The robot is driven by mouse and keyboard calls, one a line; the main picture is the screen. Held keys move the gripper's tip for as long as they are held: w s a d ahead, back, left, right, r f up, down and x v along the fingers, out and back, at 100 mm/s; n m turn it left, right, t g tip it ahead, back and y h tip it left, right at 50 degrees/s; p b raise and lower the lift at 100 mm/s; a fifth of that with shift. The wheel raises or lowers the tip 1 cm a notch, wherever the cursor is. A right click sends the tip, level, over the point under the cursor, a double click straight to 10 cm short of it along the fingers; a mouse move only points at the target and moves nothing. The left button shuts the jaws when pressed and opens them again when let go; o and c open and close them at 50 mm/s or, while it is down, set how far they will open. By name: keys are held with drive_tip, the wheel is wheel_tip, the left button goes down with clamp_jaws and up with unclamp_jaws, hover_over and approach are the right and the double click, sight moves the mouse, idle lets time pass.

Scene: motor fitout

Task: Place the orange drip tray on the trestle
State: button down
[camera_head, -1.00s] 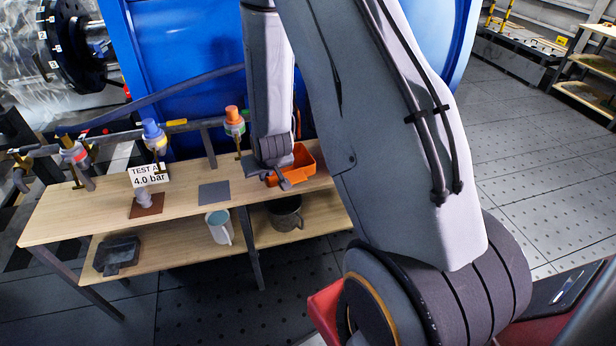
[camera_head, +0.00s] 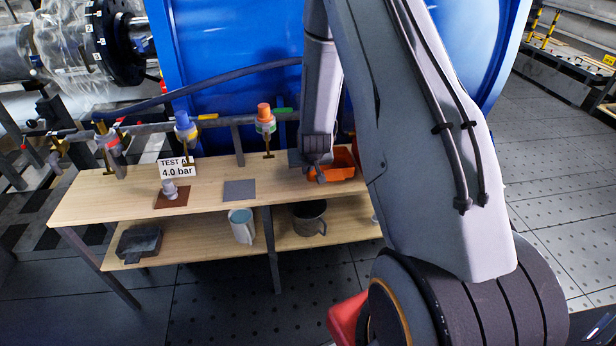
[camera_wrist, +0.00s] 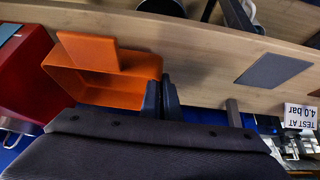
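The orange drip tray (camera_head: 343,164) is at the right part of the wooden trestle top (camera_head: 120,190), partly hidden by my arm. I cannot tell whether its base touches the wood. In the wrist view the tray (camera_wrist: 100,72) is an open box with a raised orange flap. My gripper (camera_wrist: 161,98) has its two dark fingers close together at the tray's right wall and looks shut on it. In the head view my gripper (camera_head: 317,176) is at the tray's left end.
A grey mat (camera_head: 239,190) and a brown mat (camera_head: 172,198) with a grey fitting lie left of the tray. The "TEST AT 4.0 bar" sign (camera_head: 177,168) stands behind. A mug (camera_head: 241,226) and a pot (camera_head: 309,217) are on the lower shelf. A red box (camera_wrist: 28,72) is beside the tray.

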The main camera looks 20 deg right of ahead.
drive_tip(key=shift+f+p, duration=0.4)
drive_tip(key=shift+f, duration=1.4)
drive_tip(key=shift+f, duration=0.1)
drive_tip(key=c, duration=2.1)
unclamp_jaws()
drive_tip(key=shift+o, duration=0.4)
drive_tip(key=shift+s+a+r, duration=0.1)
drive_tip(key=shift+s+r, duration=0.15)
drive_tip(key=shift+r, duration=0.3)
drive_tip(key=b+v, duration=0.2)
drive_tip(key=v, duration=0.8)
drive_tip(key=s+a+r+n+g, duration=0.1)
drive_tip(key=s+a+r, duration=0.3)
drive_tip(key=s, duration=0.3)
drive_tip(key=s+a+r+n+g+y, duration=0.1)
drive_tip(key=s+a+r+g, duration=0.1)
drive_tip(key=s+a+r, duration=0.2)
drive_tip(key=s+a+r+n+g, duration=0.1)
drive_tip(key=s+a+r, duration=0.3)
drive_tip(key=s, duration=0.7)
drive_tip(key=shift+a+r+g+y, duration=0.2)
drive_tip(key=shift+r+g+y, duration=0.2)
drive_tip(key=shift+r+g, duration=0.2)
